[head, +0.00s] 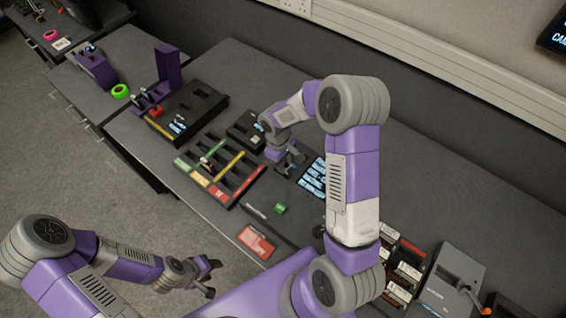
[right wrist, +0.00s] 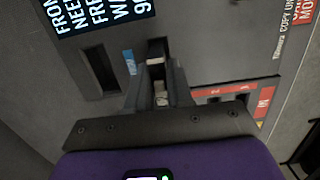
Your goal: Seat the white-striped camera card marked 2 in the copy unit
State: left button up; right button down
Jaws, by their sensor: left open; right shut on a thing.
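My right gripper (head: 288,160) reaches down over the middle of the bench. In the right wrist view the right gripper (right wrist: 160,95) is shut on a narrow card with pale patches (right wrist: 159,88), mostly hidden between the fingers; I cannot read its mark. The card points at a dark slot beside a blue label in the dark grey face of the copy unit (right wrist: 205,35). I cannot tell how far in it is. A second slot (right wrist: 102,70) lies to the left and looks empty. My left gripper (head: 209,277) is open and empty, low in front of the bench.
A tray with green, yellow and red strips (head: 219,190) lies left of the right gripper. A lit text panel (head: 313,178) is to its right. A red flat item (head: 257,241) is near the front edge. Racked cards (head: 402,272) and a grey lever box (head: 452,282) stand at right.

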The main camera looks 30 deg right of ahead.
jog(key=shift+f+b, duration=0.3)
jog(key=shift+f, duration=0.05)
dwell(0.3)
jog(key=c, duration=0.6)
grip_release()
jog(key=shift+r+p, duration=2.8)
jog(key=shift+r, duration=1.05)
jog(key=shift+s+f, duration=0.1)
jog(key=shift+f, duration=0.05)
